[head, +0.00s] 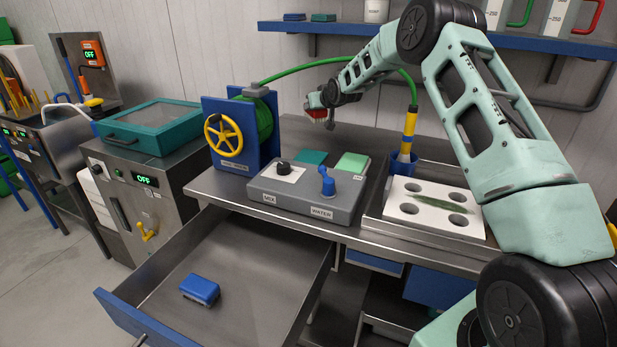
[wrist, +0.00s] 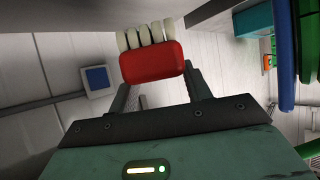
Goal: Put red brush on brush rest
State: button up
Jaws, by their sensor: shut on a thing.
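The red brush (wrist: 152,63) is held between the fingers of my gripper (wrist: 160,88) in the wrist view, with its pale bristles facing away from the gripper body. In the head view the red brush (head: 316,113) shows small at the end of my gripper (head: 322,118), raised above the rear of the bench beside the green hose reel. No part is clearly marked as the brush rest. A teal pad (head: 311,157) and a light green pad (head: 352,165) lie at the back of the control box; I cannot tell whether either is the rest.
A blue brush (head: 200,288) lies in the open drawer (head: 250,245). The hose reel (head: 262,115) and green hose (head: 325,63) stand close to my gripper. The control box (head: 310,197) and white tray with a leaf (head: 410,206) occupy the bench front. A blue shelf (head: 340,32) runs above.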

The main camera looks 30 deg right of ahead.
notch_tip(320, 180, down, 2)
jog(key=shift+f+b, duration=0.1)
jog(key=shift+b, duration=0.45)
jog(key=p, duration=0.2)
send_over(316, 153)
jog(key=f, duration=1)
jog(key=shift+w+d, duration=0.15)
jog(key=shift+d, duration=0.05)
jog(key=shift+f+b, duration=0.2)
jog(key=shift+b, duration=0.1)
jog(key=o, duration=1)
jog(key=shift+r, duration=0.1)
jog(key=shift+o, duration=0.2)
jog(key=shift+r, duration=0.1)
